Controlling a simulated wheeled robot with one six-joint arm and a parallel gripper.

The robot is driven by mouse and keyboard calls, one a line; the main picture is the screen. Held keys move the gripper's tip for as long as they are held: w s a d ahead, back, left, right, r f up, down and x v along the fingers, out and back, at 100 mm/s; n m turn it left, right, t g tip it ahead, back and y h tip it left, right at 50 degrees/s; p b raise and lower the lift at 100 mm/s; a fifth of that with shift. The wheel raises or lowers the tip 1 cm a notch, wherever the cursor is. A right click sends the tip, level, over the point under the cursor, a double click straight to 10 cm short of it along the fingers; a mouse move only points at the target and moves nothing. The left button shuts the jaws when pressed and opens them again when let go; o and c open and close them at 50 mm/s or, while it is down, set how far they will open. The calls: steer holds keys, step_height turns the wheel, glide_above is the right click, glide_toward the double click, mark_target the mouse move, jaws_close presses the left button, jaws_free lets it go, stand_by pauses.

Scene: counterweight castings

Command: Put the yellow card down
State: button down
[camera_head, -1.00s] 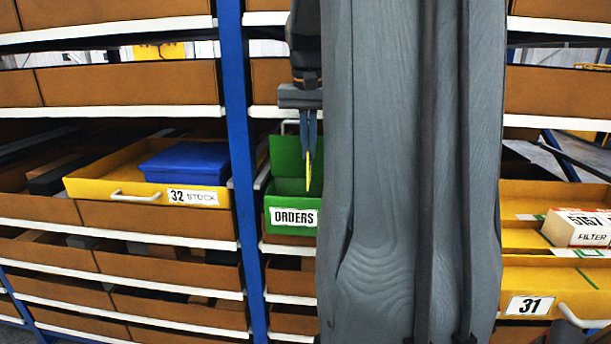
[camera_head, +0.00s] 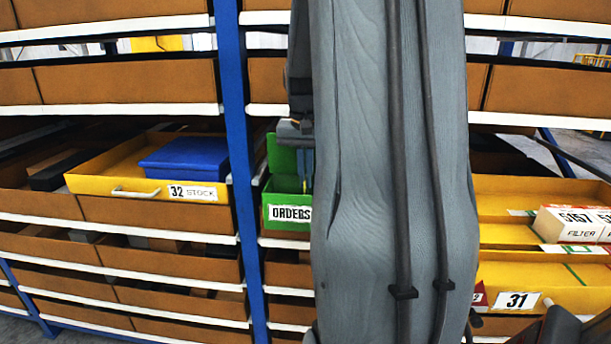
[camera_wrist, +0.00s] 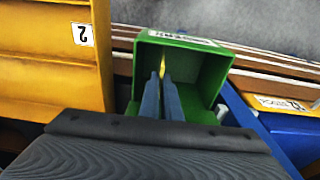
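The green ORDERS bin (camera_head: 286,227) sits on the shelf beside the blue upright. It fills the middle of the wrist view (camera_wrist: 148,58). My gripper (camera_head: 307,170) points down into the bin, partly hidden behind my arm in the head view. In the wrist view its two blue-grey fingers (camera_wrist: 162,82) are close together inside the bin walls. A thin strip of the yellow card (camera_wrist: 162,64) shows between the fingertips, so the gripper is shut on it. Whether the card touches the bin floor cannot be seen.
To the left, the yellow drawer 32 (camera_head: 110,178) stands pulled out with a blue box (camera_head: 186,160) in it. A blue upright (camera_head: 236,130) stands close left of the bin.

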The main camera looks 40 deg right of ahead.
steer(key=shift+f, duration=0.15)
steer(key=shift+f, duration=0.35)
steer(key=shift+f, duration=0.1)
steer(key=c, duration=2)
jaws_free()
